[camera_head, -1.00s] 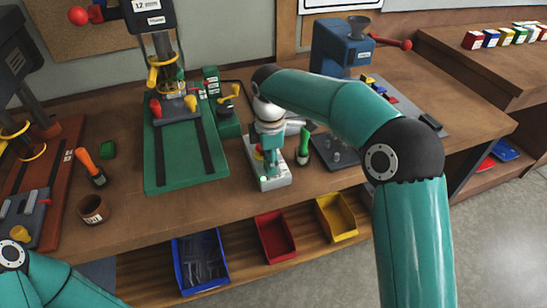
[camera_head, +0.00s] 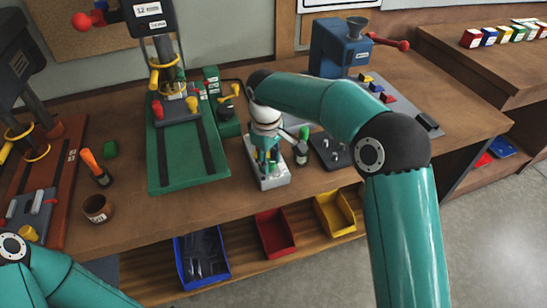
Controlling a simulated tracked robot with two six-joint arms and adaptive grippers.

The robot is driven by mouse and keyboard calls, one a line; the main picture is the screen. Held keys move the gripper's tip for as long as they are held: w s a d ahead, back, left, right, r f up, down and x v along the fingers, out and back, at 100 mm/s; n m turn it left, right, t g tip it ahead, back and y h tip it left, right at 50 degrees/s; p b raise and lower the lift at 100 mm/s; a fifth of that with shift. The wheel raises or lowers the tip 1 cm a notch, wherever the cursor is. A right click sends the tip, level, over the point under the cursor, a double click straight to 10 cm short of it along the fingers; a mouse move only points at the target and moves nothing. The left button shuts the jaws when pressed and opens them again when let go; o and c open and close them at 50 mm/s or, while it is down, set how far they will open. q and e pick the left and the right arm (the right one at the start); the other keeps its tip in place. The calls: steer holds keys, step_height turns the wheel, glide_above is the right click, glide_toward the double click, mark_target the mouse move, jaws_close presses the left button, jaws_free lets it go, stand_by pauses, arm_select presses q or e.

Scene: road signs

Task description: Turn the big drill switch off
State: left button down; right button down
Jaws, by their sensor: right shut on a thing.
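The big drill (camera_head: 150,20) stands at the back left on a green slotted base (camera_head: 190,150). A pale grey box (camera_head: 280,182), which seems to be its switch box, sits on the bench to the right of that base. My right gripper (camera_head: 268,164) points down over the box, shut on a small part on its top, apparently the switch lever. The fingers cover most of that part, so its position cannot be told. My left arm shows at the lower left, but its gripper is outside the view.
A green-handled tool (camera_head: 304,131) stands just right of my right gripper, partly hidden. A brown pot (camera_head: 98,208) and an orange-handled tool (camera_head: 94,166) stand at the left. Blue (camera_head: 202,262), red (camera_head: 274,236) and yellow (camera_head: 335,214) bins sit below the bench top.

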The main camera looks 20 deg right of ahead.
steer(key=shift+w+r+m, duration=0.25)
steer(key=shift+m, duration=0.35)
steer(key=c, duration=1.1)
jaws_free()
steer(key=shift+o, duration=0.2)
steer(key=shift+a+f, duration=0.1)
steer(key=shift+f, duration=0.05)
step_height(320, 180, up, 12)
steer(key=shift+s+a, duration=0.15)
steer(key=shift+a, duration=0.05)
steer(key=shift+f, duration=0.1)
